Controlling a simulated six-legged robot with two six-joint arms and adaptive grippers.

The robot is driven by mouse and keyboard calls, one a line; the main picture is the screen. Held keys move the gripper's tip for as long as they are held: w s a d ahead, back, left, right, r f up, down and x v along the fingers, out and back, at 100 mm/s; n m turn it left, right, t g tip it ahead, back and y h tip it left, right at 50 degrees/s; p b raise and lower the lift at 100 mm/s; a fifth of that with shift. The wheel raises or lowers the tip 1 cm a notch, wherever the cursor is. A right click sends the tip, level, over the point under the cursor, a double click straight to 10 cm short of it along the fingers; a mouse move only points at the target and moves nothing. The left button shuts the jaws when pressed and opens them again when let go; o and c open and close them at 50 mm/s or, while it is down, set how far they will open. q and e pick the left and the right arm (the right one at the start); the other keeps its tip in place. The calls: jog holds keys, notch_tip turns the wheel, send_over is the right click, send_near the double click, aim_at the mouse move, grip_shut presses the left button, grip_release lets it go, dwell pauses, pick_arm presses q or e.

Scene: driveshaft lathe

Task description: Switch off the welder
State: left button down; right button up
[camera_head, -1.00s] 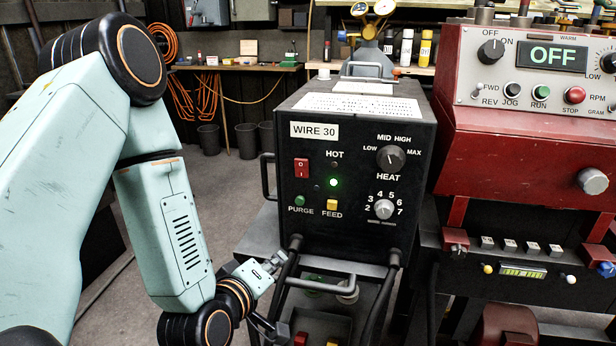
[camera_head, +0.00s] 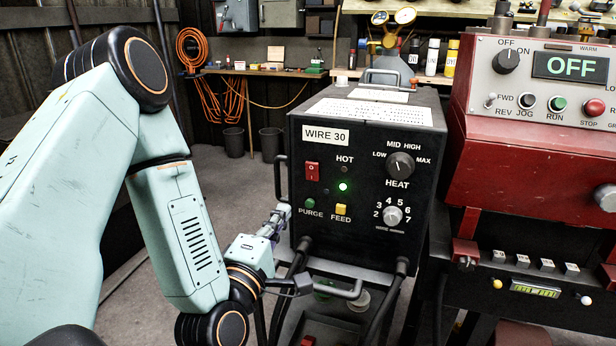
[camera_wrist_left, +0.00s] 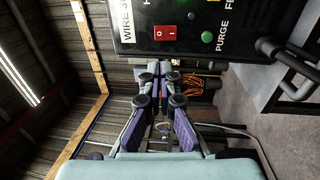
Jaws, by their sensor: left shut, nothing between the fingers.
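The welder, a black box (camera_head: 372,255) labelled WIRE 30, stands in the middle of the head view. Its red rocker switch (camera_head: 312,172) is at the panel's left, with a lit green lamp (camera_head: 343,187) beside it. The red switch also shows in the left wrist view (camera_wrist_left: 165,33), where the panel appears sideways at the top. My left gripper (camera_head: 282,212) is shut and empty at the panel's lower left edge, below and left of the switch. In the left wrist view its fingertips (camera_wrist_left: 162,72) are apart from the switch. My right gripper is out of view.
A front handle (camera_head: 330,290) and thick cables (camera_head: 290,285) lie close to my left wrist. A side handle (camera_head: 279,178) sticks out left of the welder. A red lathe console (camera_head: 530,170) reading OFF stands at the right. Floor space at the left is free.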

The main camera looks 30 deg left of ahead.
pick_arm(q)
jog(key=b, duration=0.4)
send_near(312, 167)
jog(key=x, duration=0.6)
jog(key=shift+w+f, duration=0.1)
jog(key=shift+w, duration=0.35)
jog(key=shift+w+a, duration=0.1)
jog(key=shift+w, duration=0.2)
jog(key=shift+r, duration=0.25)
jog(key=shift+s, duration=0.15)
